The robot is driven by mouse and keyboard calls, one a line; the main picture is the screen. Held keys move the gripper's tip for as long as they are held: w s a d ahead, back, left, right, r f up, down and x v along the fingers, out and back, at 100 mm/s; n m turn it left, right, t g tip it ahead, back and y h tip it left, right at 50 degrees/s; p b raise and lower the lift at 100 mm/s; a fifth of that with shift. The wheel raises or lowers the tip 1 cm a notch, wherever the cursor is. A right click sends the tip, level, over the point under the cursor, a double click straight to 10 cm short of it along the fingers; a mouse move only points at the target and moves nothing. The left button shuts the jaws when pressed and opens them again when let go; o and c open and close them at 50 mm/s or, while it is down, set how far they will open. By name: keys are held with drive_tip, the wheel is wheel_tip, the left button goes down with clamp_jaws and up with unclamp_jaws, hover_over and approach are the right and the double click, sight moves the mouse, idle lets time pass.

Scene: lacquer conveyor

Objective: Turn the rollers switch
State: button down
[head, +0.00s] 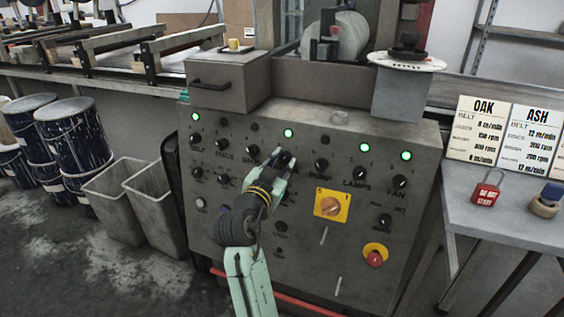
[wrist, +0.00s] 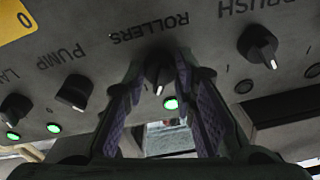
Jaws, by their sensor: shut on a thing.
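The rollers switch is a small black knob (wrist: 157,75) under the label ROLLERS in the wrist view. Its white pointer mark faces down in that view, toward a lit green lamp (wrist: 170,103). My gripper (wrist: 160,85) has its two purple-padded fingers on either side of the knob, shut on it. In the head view my gripper (head: 283,162) reaches the middle of the upper knob row on the grey control panel (head: 300,255) and covers most of this knob and its label. A green lamp (head: 288,132) is lit above it.
In the head view the pump knob (head: 321,165) is close on the right, with the lamps knob (head: 361,173) and fan knob (head: 399,181) beyond. A yellow-plated rotary switch (head: 332,205) and red button (head: 375,257) sit lower. The brush knob (wrist: 258,45) is right in the wrist view.

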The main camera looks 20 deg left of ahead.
drive_tip(key=n+p, duration=0.2)
drive_tip(key=n+y+p, duration=0.1)
drive_tip(key=n, duration=0.1)
drive_tip(key=n+p, duration=0.2)
drive_tip(key=n, duration=0.1)
drive_tip(key=shift+d+r+y+p, duration=0.15)
drive_tip(key=shift+r+y+p, duration=0.15)
drive_tip(key=shift+r, duration=0.05)
drive_tip(key=n+p, duration=0.3)
drive_tip(key=shift+n+g+y, duration=0.3)
drive_tip(key=shift+n+g, duration=0.1)
drive_tip(key=shift+n+p, duration=1.1)
drive_tip(key=shift+p, duration=0.1)
drive_tip(key=shift+f, duration=0.1)
drive_tip(key=c, duration=1.3)
unclamp_jaws()
drive_tip(key=shift+f, duration=0.1)
drive_tip(key=s, duration=0.4)
drive_tip(key=s+d, duration=0.1)
drive_tip(key=s, duration=0.3)
drive_tip(key=s+r, duration=0.1)
drive_tip(key=s, duration=0.2)
drive_tip(key=shift+s+d, duration=0.25)
drive_tip(key=shift+s, duration=0.15)
